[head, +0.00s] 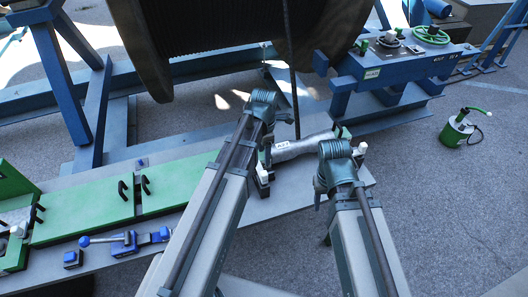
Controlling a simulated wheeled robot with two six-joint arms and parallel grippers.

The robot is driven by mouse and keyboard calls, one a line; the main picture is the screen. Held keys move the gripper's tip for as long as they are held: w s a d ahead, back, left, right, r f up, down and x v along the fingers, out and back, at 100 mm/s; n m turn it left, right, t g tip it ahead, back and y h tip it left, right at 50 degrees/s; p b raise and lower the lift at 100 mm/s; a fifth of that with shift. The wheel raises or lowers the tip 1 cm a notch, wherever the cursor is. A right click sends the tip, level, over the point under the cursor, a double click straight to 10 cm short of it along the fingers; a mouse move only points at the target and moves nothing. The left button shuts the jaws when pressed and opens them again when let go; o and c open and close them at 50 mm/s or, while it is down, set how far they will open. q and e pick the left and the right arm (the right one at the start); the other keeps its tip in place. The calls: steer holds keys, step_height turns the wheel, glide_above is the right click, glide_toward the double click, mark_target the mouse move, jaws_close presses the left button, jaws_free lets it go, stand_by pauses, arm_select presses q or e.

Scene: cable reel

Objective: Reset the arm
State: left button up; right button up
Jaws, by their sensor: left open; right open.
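My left arm (222,185) reaches up from the bottom of the head view to a teal joint near the reel. My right arm (362,225) rises to its right and ends in a similar joint. The jaws of both grippers are hidden behind these links. A silver cylinder (300,147) with a small label lies on the grey base between the two arm ends, partly covered by them. The large dark cable reel (225,25) stands at the top, and a dark cable (288,50) runs down in front of it.
Green panels (85,208) with black handles lie at left, with a blue clamp (122,242) in front. A blue control stand (400,60) with a green handwheel (430,34) is at upper right. A green can (458,130) stands on open asphalt at right.

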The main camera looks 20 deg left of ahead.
arm_select(q)
steer(key=shift+r, duration=0.6)
arm_select(e)
steer(key=shift+r, duration=0.65)
arm_select(q)
steer(key=s+d+f+m+b, duration=0.3)
steer(key=s+d+m, duration=0.2)
steer(key=m, duration=0.9)
steer(key=s+d+f+m+y+b, duration=0.1)
steer(key=s+d+f+m+b, duration=0.2)
steer(key=s+m, duration=0.6)
steer(key=d+f+m, duration=0.1)
steer(key=d+m, duration=0.1)
steer(key=m, duration=0.3)
steer(key=shift+d+m+b, duration=0.25)
steer(key=shift+m+b, duration=0.1)
steer(key=shift+m, duration=0.05)
arm_select(e)
step_height(320, 180, down, 7)
arm_select(q)
steer(key=shift+w, duration=0.1)
